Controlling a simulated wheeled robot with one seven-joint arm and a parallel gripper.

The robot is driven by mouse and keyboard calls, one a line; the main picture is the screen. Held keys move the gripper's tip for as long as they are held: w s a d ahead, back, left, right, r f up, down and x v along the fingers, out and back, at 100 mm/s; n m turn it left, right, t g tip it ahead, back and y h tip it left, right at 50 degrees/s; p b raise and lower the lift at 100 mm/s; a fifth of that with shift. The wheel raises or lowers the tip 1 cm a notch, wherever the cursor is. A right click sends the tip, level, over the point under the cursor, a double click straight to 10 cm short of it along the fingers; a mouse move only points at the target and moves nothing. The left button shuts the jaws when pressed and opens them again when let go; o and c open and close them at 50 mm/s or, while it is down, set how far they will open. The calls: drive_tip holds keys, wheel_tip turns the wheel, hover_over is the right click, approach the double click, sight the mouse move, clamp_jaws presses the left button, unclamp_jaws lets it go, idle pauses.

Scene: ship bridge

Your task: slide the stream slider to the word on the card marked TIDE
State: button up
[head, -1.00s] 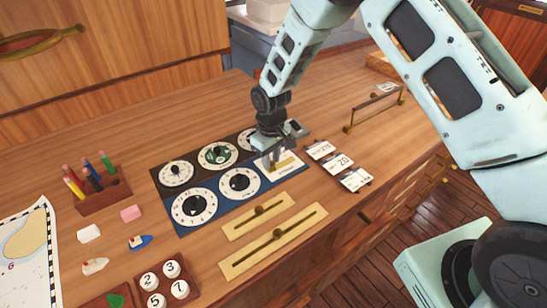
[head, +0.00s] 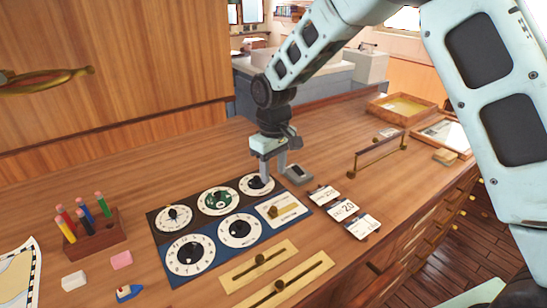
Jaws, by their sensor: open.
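Two brass plates with dark slots and round knobs, a shorter one (head: 240,277) and a longer one (head: 312,268), lie in front of the dial panel. A cream plate (head: 291,213) with a brass knob is at the panel's right end; its lettering is too small to read, so I cannot tell which slider is the stream one.
The panel has several round dials (head: 190,256). A pencil block (head: 98,238), erasers and a small blue boat (head: 130,293) lie to the left. A brass rail (head: 378,153) stands beyond the cards, with wooden trays (head: 401,107) farther back. Bare wood lies behind the panel.

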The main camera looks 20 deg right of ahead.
drive_tip(key=shift+r+b, duration=0.45)
drive_tip(key=shift+r, duration=2.3)
drive_tip(key=s+a+n+b, duration=0.15)
drive_tip(key=s+a, duration=0.35)
drive_tip(key=s, duration=0.9)
drive_tip(key=s+d+f+b, duration=0.2)
drive_tip(key=s+f, duration=0.1)
drive_tip(key=s, duration=1.5)
drive_tip(key=shift+s+f+y, duration=0.15)
drive_tip(key=shift+s+y, duration=0.15)
drive_tip(key=shift+s, duration=0.05)
drive_tip(key=shift+n, duration=0.25)
